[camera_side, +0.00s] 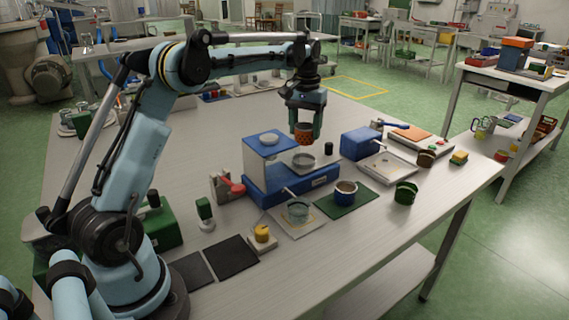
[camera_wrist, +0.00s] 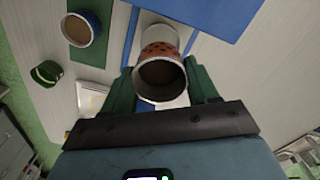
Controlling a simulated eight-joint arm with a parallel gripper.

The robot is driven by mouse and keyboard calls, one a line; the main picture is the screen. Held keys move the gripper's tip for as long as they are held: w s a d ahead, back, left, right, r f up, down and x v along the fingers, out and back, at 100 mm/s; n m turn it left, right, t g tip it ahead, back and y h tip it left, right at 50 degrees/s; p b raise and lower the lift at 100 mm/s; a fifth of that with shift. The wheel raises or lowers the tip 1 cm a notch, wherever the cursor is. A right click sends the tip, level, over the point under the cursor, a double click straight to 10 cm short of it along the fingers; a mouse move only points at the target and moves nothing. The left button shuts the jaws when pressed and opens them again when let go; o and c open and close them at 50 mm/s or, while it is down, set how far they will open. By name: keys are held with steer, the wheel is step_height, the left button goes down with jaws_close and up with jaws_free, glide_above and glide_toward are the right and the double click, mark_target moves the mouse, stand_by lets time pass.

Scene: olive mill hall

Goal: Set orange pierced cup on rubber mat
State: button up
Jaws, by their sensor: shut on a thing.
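My gripper (camera_side: 305,136) is shut on the orange pierced cup (camera_side: 303,130) and holds it in the air above the metal bowl of the blue machine. In the wrist view the cup (camera_wrist: 160,76) sits between the two green fingers, its open mouth toward the camera and dark spots on its orange band. Two flat black mats, one (camera_side: 232,256) beside the other (camera_side: 191,272), lie bare at the table's front left. A green mat (camera_side: 345,207) lies right of centre with a blue-and-white cup (camera_side: 345,192) on it. Which mat is rubber I cannot tell.
The blue machine (camera_side: 318,181) with its metal bowl (camera_side: 303,162) stands below my gripper. A blue box (camera_side: 360,143) is at right.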

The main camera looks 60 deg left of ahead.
step_height(320, 180, up, 5)
steer(key=shift+s+r, duration=0.1)
steer(key=shift+r, duration=0.1)
steer(key=s+d+r, duration=0.3)
steer(key=s+d, duration=0.2)
steer(key=s, duration=0.4)
steer(key=s+d+r, duration=0.2)
steer(key=s+d, duration=0.3)
steer(key=s, duration=0.4)
steer(key=s+d+f, duration=0.2)
steer(key=s+f, duration=0.1)
steer(key=s, duration=0.3)
steer(key=s+d+f, duration=0.2)
steer(key=s+f, duration=0.1)
steer(key=s, duration=0.3)
steer(key=shift+w+f, duration=0.2)
steer(key=shift+f, duration=7.65)
steer(key=shift+f, duration=0.4)
